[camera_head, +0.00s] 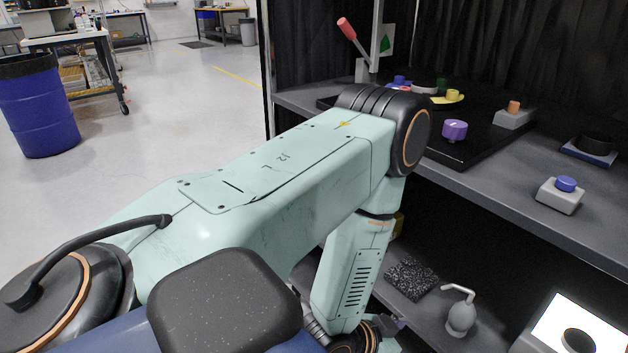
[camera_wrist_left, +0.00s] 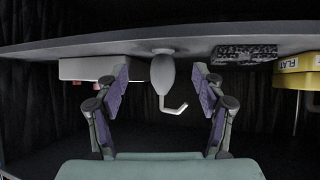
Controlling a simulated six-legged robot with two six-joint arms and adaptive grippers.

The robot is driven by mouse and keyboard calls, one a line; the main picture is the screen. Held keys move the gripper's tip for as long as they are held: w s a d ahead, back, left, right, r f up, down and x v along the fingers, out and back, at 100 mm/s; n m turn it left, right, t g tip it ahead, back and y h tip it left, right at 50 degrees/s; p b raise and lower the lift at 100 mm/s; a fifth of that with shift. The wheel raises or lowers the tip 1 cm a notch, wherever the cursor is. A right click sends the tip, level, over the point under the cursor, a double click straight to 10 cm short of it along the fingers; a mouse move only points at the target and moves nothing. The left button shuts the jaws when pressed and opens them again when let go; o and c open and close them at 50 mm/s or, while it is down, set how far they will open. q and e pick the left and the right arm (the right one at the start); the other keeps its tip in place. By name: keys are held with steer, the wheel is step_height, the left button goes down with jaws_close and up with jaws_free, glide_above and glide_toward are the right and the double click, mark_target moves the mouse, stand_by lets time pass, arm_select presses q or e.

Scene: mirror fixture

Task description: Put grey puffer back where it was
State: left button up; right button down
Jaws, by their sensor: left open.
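The grey puffer (camera_head: 461,318), a rounded bulb with a bent pale nozzle, stands on the lower shelf (camera_head: 432,312) in the head view. In the left wrist view, where the scene appears upside down, the puffer (camera_wrist_left: 163,73) is in the middle with its base against the shelf (camera_wrist_left: 200,46). My left gripper (camera_wrist_left: 162,92) is open, its two purple-padded fingers on either side of the puffer in the picture, with gaps on both sides. In the head view the left gripper is mostly hidden by my arm and the bottom edge. My right gripper does not show.
A black speckled block (camera_head: 411,279) lies left of the puffer, and a bright-topped box (camera_head: 580,328) stands right. The left wrist view shows a yellow item marked FLAT (camera_wrist_left: 299,64). The upper shelf (camera_head: 480,180) overhangs, carrying a purple knob (camera_head: 454,130) and blue button (camera_head: 566,184).

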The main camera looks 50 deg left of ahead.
arm_select(q)
steer(key=s+a+f+n+g+y, duration=0.1)
steer(key=s+f+g, duration=0.1)
steer(key=s, duration=0.6)
steer(key=s+a+f+n+g+y, duration=0.1)
steer(key=s+f+g, duration=0.1)
steer(key=s+g, duration=0.3)
steer(key=s+f+n+g+y, duration=0.1)
steer(key=s+f+g, duration=0.1)
steer(key=s, duration=0.9)
steer(key=shift+a+f+g, duration=0.2)
steer(key=shift+a+g, duration=0.2)
steer(key=shift+g, duration=0.5)
